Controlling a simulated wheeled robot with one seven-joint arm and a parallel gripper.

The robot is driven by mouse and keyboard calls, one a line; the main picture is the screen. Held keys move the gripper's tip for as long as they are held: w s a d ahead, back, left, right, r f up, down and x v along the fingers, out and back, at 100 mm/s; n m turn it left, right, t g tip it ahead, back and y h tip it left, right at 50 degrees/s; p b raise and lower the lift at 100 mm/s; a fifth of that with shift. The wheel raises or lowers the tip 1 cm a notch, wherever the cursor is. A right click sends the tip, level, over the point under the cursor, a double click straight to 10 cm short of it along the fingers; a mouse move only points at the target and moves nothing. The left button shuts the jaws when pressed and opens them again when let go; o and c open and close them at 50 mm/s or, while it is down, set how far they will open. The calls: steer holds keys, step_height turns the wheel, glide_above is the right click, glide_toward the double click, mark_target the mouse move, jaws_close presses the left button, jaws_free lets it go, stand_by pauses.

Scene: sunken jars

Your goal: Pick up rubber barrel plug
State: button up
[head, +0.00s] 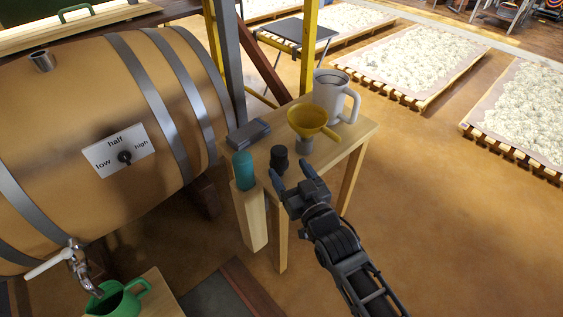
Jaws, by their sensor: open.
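A small black cylinder (279,159), which looks like the rubber barrel plug, stands on the small wooden table (345,142) near its front left corner. My gripper (291,172) is open and empty in the head view. Its two blue-grey fingertips are close to the near side of the plug, pointing towards it. I cannot tell from this one view whether they touch it or how high they are above the table. The large wooden barrel (85,100) lies on its side at the left, with a short metal neck (40,60) on top.
A teal cylinder (243,172) stands left of the plug. A green jug (117,301) is under the barrel's tap (80,270).

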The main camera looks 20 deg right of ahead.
mark_target(283, 162)
steer(key=w, duration=0.4)
steer(key=w+b, duration=0.1)
steer(key=w, duration=0.1)
steer(key=shift+w+f, duration=0.25)
steer(key=shift+f, duration=0.1)
steer(key=c, duration=1.1)
